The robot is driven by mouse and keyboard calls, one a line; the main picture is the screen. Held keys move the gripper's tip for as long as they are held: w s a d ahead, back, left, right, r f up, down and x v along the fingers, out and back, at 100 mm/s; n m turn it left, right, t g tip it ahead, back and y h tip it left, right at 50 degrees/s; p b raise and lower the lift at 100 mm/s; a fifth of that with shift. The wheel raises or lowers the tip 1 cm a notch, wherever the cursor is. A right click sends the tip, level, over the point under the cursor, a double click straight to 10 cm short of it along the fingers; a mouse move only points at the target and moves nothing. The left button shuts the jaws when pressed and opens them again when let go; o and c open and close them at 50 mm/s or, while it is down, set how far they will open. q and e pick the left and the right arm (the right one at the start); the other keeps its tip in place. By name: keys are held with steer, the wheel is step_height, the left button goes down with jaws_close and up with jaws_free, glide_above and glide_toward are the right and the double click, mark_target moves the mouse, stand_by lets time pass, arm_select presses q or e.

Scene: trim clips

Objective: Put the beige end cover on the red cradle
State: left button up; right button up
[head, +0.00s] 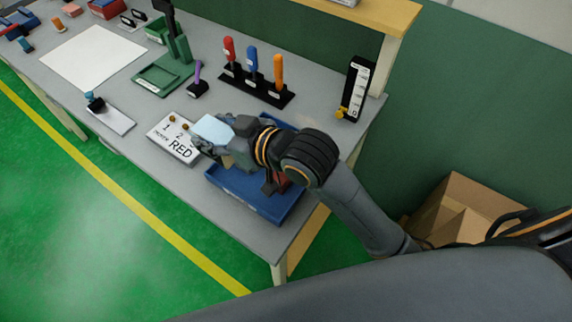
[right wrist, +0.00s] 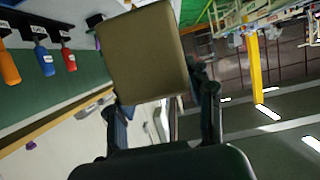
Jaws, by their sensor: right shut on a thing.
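My right gripper (head: 222,143) is above the workbench, over the white RED card and the left edge of the blue tray. In the right wrist view the gripper (right wrist: 163,100) is shut on a beige-brown block with rounded corners, the end cover (right wrist: 147,55). In the head view a pale bluish face shows at the gripper's tip; I cannot tell whether it is the cover. A small red part (head: 281,182) shows in the blue tray, mostly hidden by my arm; I cannot tell whether it is the red cradle. My left gripper is not in view.
The blue tray (head: 245,197) lies at the bench's near right corner. The white card (head: 172,140) reads RED. A black rack (head: 258,88) holds red, blue and orange-handled tools. A green fixture (head: 165,72) and a black upright gauge (head: 354,90) stand behind. A white sheet (head: 92,55) lies farther left.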

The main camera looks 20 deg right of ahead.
steer(key=d+f, duration=0.4)
steer(key=d+f+p, duration=0.1)
steer(key=d+f, duration=0.3)
steer(key=d, duration=0.1)
steer(key=s+d+f+p, duration=0.1)
steer(key=d+f, duration=0.3)
steer(key=d, duration=0.1)
steer(key=shift+s+f, duration=0.1)
steer(key=shift+f, duration=0.35)
steer(key=o, duration=1.4)
steer(key=shift+f, duration=0.15)
steer(key=shift+c, duration=0.2)
